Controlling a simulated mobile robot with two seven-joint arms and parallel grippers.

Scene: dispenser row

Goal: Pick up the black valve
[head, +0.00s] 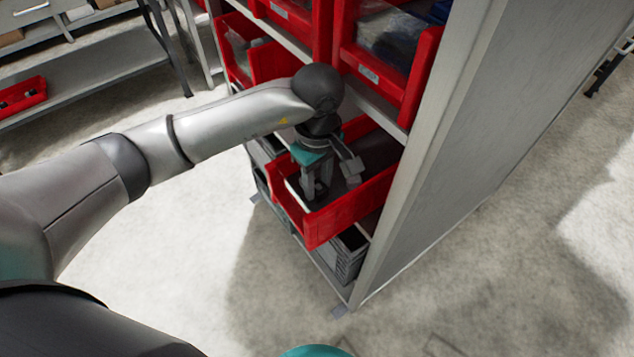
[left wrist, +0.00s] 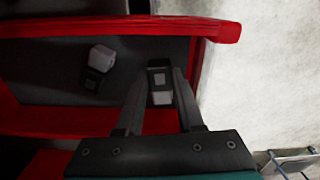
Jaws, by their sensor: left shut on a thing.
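My left gripper (head: 313,194) reaches down into an open red bin (head: 322,222) on the shelf rack. In the left wrist view its two fingers (left wrist: 160,88) are closed on a small dark piece with a pale grey block, the black valve (left wrist: 159,77). The fingers hide its sides. I cannot tell whether it still touches the bin floor. A similar black and pale grey piece (left wrist: 100,61) lies apart on the dark bin floor, left of the gripper. My right gripper is not in view.
More red bins (head: 385,70) sit on the shelf above. A grey side panel (head: 440,150) stands close on the right. Grey crates (head: 350,255) are below the bin. The floor in front is clear. A table with a red tray (head: 22,95) stands far left.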

